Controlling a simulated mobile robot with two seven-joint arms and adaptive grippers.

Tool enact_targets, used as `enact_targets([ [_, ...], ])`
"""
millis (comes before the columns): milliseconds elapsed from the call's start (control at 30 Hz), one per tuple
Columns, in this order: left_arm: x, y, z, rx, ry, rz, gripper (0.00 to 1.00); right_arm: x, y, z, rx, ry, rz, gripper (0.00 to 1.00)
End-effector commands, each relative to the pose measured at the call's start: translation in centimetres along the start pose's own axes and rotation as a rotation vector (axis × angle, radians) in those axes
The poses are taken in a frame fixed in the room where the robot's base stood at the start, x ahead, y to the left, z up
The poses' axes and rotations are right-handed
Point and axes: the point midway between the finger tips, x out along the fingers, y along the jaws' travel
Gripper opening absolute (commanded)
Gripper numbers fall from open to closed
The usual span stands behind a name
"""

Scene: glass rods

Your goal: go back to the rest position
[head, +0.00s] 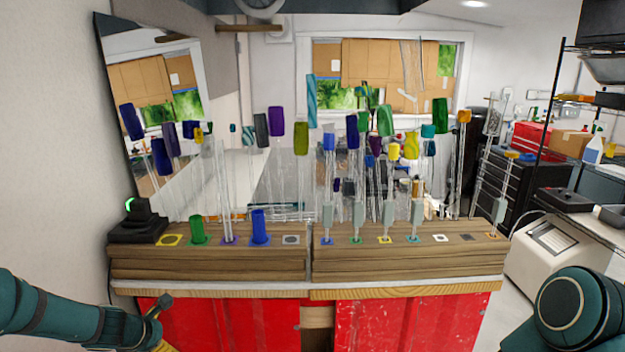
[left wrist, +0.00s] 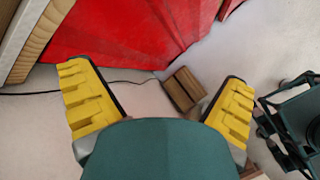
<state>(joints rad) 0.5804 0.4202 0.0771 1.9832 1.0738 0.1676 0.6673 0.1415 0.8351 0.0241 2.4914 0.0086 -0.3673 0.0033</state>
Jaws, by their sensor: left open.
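My left gripper (left wrist: 158,112) is open and empty in the left wrist view, its yellow ridged fingers spread wide above the pale floor. In the head view my left arm comes in at the lower left, below the bench front, and its gripper is mostly cut off by the lower edge. My right arm shows only as a teal joint at the lower right of the head view; its gripper is out of the picture. Several glass rods with coloured caps, such as a purple cap (head: 276,121) and a dark green cap (head: 440,115), stand upright above the wooden bench (head: 210,263).
A green cylinder (head: 198,230) and a blue cylinder (head: 260,227) stand on the bench top. A black device (head: 138,222) with a green light sits at its left end. The bench has a red front (head: 400,318). A wooden block (left wrist: 184,89) lies near my left gripper in the wrist view.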

Motion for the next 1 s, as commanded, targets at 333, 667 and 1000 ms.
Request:
enact_targets([
  [333,8.9,-23.3,-1.1,1.072,0.003,-0.377,1.00,2.8,1.0,0.6,-0.002,-0.008,0.003,0.47],
  [667,8.9,-38.7,-1.4,1.918,-0.331,-0.483,1.00,4.6,1.6,1.0,-0.003,-0.013,0.006,0.47],
  [1000,8.5,-40.2,-1.3,2.013,-0.392,-0.475,1.00,4.6,1.6,1.0,-0.004,-0.013,0.006,0.47],
])
